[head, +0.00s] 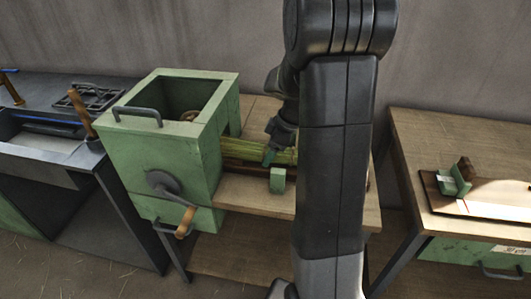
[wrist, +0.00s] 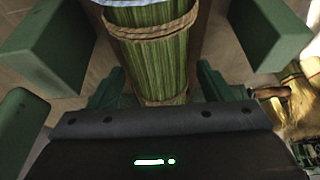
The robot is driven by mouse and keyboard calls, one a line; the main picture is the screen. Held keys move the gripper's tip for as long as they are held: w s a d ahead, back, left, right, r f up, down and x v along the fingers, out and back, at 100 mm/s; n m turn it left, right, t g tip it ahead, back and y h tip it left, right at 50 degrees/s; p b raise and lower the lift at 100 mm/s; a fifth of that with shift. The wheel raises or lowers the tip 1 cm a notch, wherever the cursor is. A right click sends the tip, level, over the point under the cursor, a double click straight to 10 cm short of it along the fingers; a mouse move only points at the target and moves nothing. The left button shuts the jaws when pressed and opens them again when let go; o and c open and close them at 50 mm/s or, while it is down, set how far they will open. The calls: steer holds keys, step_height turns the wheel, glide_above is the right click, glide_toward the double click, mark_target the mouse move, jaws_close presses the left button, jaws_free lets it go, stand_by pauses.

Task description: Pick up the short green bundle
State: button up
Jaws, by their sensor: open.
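The green bundle (wrist: 155,70) is a sheaf of green stalks tied with twine bands, running up the middle of the wrist view. In the head view the bundle (head: 244,149) lies across the wooden bench, to the right of the green box. My gripper (wrist: 160,55) is open, with the bundle between its dark green jaws and visible gaps at the sides. In the head view my gripper (head: 270,155) is at the bundle, partly hidden by my arm. The bundle's right part is hidden behind my arm.
The green box (head: 160,150) with a crank handle (head: 184,224) stands left of the bundle. A small green block (head: 277,180) sits in front of the bundle. A second wooden table (head: 440,140) is at the right. Pale straw (wrist: 302,90) shows at the wrist view's right.

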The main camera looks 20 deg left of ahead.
steer(key=shift+a+f, duration=0.15)
steer(key=shift+f, duration=0.25)
steer(key=shift+c, duration=0.4)
steer(key=c, duration=1.1)
steer(key=shift+r, duration=0.1)
